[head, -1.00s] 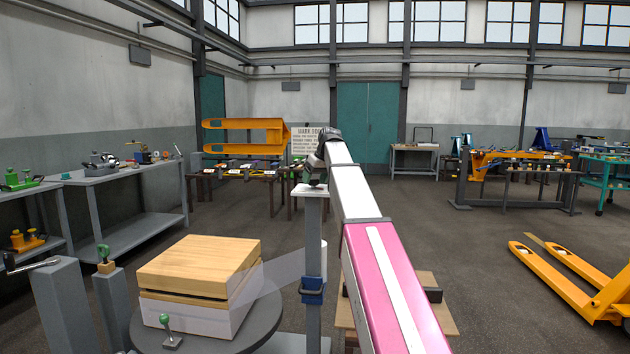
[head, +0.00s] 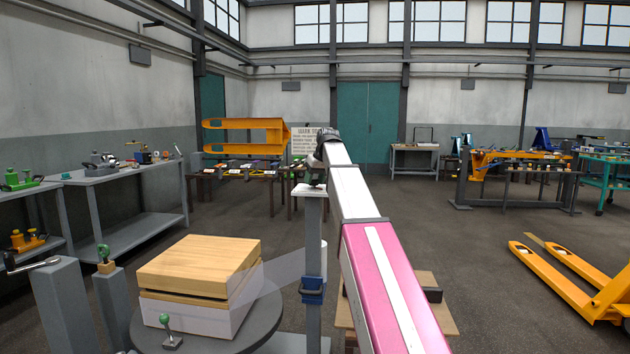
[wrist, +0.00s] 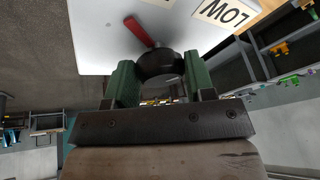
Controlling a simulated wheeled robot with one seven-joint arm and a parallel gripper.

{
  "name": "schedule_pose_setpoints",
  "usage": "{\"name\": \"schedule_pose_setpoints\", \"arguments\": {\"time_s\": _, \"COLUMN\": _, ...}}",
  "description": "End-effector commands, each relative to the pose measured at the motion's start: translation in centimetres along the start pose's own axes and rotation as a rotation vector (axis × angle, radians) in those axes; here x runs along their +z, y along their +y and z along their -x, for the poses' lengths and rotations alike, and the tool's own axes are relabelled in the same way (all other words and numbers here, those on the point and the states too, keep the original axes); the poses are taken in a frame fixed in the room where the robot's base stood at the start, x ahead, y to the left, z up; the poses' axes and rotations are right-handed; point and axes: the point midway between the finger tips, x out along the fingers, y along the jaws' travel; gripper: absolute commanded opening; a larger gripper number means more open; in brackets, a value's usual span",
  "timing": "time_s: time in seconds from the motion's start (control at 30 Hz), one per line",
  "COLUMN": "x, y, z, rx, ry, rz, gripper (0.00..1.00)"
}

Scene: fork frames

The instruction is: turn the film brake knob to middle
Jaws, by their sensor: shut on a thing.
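The film brake knob (wrist: 160,66) is black and round with a red pointer (wrist: 139,31). It sits on a white panel (wrist: 100,30) that carries a label reading "LOW" (wrist: 222,10), seen upside down. My gripper (wrist: 160,80) has its two green fingers on either side of the knob, shut on it. The pointer slants toward the upper left in the wrist view. In the head view my gripper (head: 314,177) is at the top of a grey post (head: 313,235); the knob is hidden there.
A wooden-topped box (head: 200,265) sits on a round grey table (head: 265,325) left of the post. A blue clamp-like part (head: 312,290) is on the post. A yellow pallet jack (head: 570,285) stands at right. Open floor lies between.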

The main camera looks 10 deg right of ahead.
Motion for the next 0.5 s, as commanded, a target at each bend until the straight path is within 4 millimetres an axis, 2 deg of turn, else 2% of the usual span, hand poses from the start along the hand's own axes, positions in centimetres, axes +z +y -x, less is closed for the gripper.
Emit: {"name": "schedule_pose_setpoints", "arguments": {"time_s": 0.5, "x": 0.05, "y": -0.48, "z": -0.05, "rx": 0.168, "ry": 0.052, "rz": -0.405, "gripper": 0.26}}
